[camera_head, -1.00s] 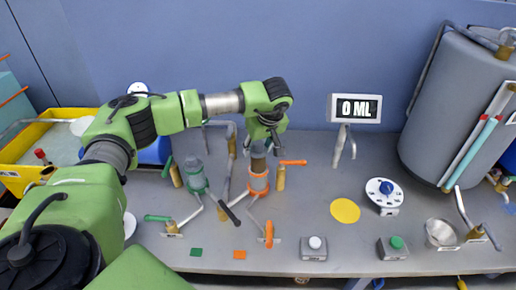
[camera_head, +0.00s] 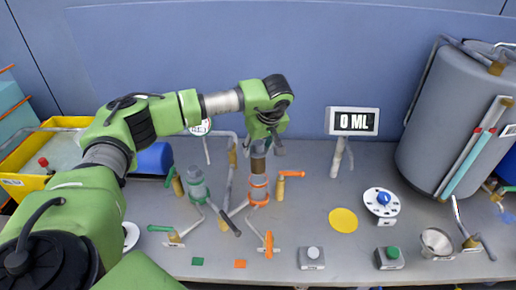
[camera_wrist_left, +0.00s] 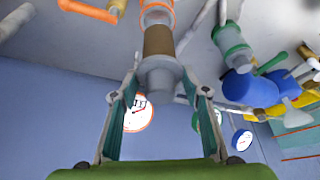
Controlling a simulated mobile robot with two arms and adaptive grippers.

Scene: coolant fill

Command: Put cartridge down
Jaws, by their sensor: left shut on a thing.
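The cartridge (camera_head: 258,150), a grey cylinder with a brown band, stands upright in line with the orange-ringed holder (camera_head: 259,190) at the middle of the bench. Its lower end meets the holder; how deep it sits I cannot tell. My left gripper (camera_head: 268,132) is at its top, shut on it. In the left wrist view, the cartridge's grey end (camera_wrist_left: 160,76) lies between the two fingers, with the brown band and an orange ring beyond. My right gripper is not in view.
A green-ringed holder (camera_head: 196,188) stands close on the left, with pipes and valve handles around both. A display (camera_head: 352,121) reads 0 ML. A yellow disc (camera_head: 343,220), a dial (camera_head: 382,201) and a large grey tank (camera_head: 455,125) are to the right.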

